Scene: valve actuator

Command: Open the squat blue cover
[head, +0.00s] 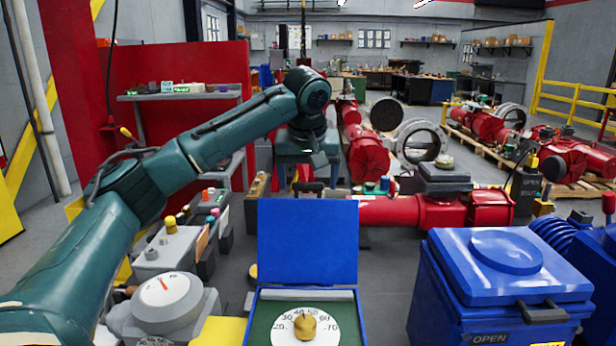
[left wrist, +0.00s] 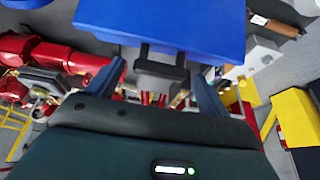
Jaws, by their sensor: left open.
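The squat blue cover (head: 308,240) stands upright at the back of its low box (head: 262,318), so the box is open. A white numbered dial (head: 290,332) with a brass knob (head: 306,326) shows inside. The cover's dark handle (head: 309,187) is at its top edge. My left gripper (head: 310,178) is just behind and above that edge, fingers apart. In the left wrist view the blue cover (left wrist: 165,20) fills the top, and the dark handle (left wrist: 160,72) lies between the open fingers (left wrist: 160,88); contact cannot be told. My right gripper is not in view.
A larger blue bin (head: 505,265) marked OPEN stands at the right, its lid down. A grey gauge (head: 165,300) and small grey boxes (head: 165,250) stand left of the open box. Red pipework (head: 430,212) runs behind the cover. Grey floor shows between box and bin.

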